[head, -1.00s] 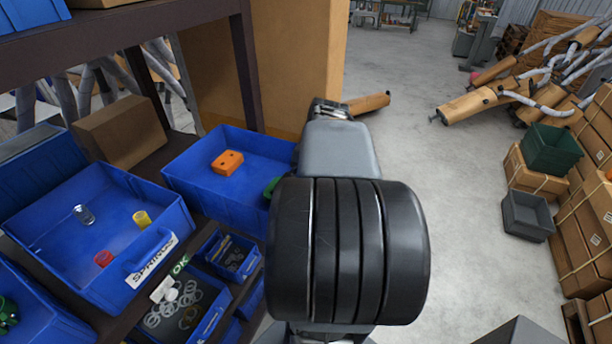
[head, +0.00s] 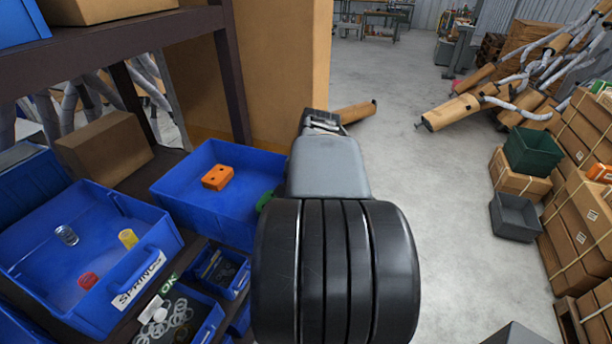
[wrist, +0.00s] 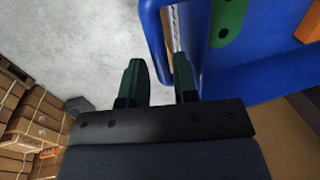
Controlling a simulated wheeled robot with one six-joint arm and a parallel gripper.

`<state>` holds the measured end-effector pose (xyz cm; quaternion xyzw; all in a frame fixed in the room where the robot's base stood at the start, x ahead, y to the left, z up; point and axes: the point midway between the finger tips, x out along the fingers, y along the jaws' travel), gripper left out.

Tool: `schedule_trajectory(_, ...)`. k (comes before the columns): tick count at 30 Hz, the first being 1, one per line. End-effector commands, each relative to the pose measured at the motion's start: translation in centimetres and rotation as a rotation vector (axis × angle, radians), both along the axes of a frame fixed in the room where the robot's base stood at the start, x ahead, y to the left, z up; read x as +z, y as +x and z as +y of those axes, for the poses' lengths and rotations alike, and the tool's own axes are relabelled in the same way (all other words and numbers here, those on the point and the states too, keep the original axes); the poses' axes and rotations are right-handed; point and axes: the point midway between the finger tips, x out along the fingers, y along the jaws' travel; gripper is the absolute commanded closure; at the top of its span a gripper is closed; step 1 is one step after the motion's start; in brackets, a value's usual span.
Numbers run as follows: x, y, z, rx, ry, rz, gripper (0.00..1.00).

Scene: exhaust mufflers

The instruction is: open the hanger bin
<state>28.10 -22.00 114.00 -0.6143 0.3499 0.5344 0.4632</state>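A blue bin (head: 180,189) with an orange two-hole block (head: 217,177) inside stands on the shelf at the middle left; I take it for the hanger bin. A green piece (head: 265,200) lies at its right side, partly behind my arm. In the wrist view, the bin (wrist: 262,75) fills the upper right, with a blue handle (wrist: 152,38) on its front and the green piece (wrist: 228,22) inside. My gripper (wrist: 158,82) is open, its two dark green fingers at the handle's near end. I cannot tell whether they touch it. My arm hides the gripper in the head view.
A blue bin labelled SPRINGS (head: 140,280) stands left of it, and a small blue bin of rings (head: 190,325) sits below. A brown shelf post (head: 232,85) rises behind. Stacked cartons (head: 575,240) and a grey crate (head: 515,217) are at the right. The floor (head: 440,200) between is clear.

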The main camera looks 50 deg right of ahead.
Motion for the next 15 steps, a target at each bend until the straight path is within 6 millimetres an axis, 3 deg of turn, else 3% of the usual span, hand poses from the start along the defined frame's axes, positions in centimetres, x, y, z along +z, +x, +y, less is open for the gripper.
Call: schedule_trajectory(15,9.5,-1.8,-0.7,-0.002,-0.004,-0.003,0.73)
